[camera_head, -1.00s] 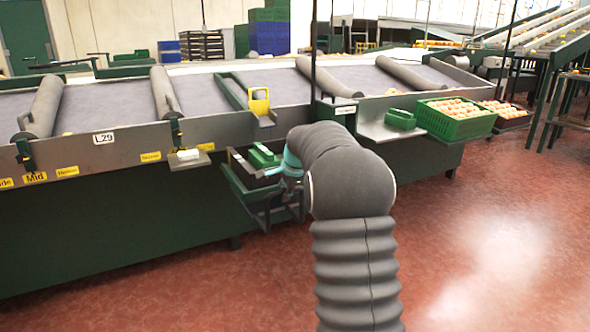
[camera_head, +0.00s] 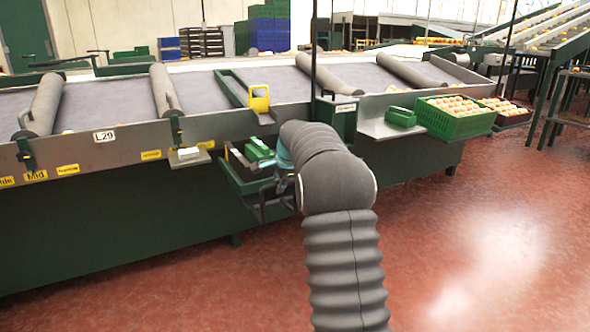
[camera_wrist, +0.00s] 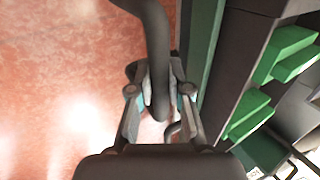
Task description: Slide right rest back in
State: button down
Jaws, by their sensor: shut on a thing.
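A pulled-out rest with a green-edged tray (camera_head: 235,178) and a dark bar frame (camera_head: 266,207) juts from under the front of the sorting table. My gripper (camera_head: 284,180) is at the outer right side of this rest, partly hidden by my arm. In the wrist view, my gripper (camera_wrist: 160,98) is shut on a dark curved bar (camera_wrist: 157,40) that runs between its fingers. The rest's green edge (camera_wrist: 204,60) runs alongside, to the right of the fingers.
Green blocks (camera_head: 260,148) sit at the rest's inner side. A grey ledge (camera_head: 375,127) and a green crate of oranges (camera_head: 455,118) are further right on the table front. A yellow piece (camera_head: 259,99) stands on the table edge. Red floor (camera_head: 480,240) is clear.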

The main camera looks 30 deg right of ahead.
jog(key=shift+w, duration=1.2)
jog(key=c, duration=0.7)
grip_release()
jog(key=shift+s, duration=0.1)
jog(key=shift+r, duration=3.5)
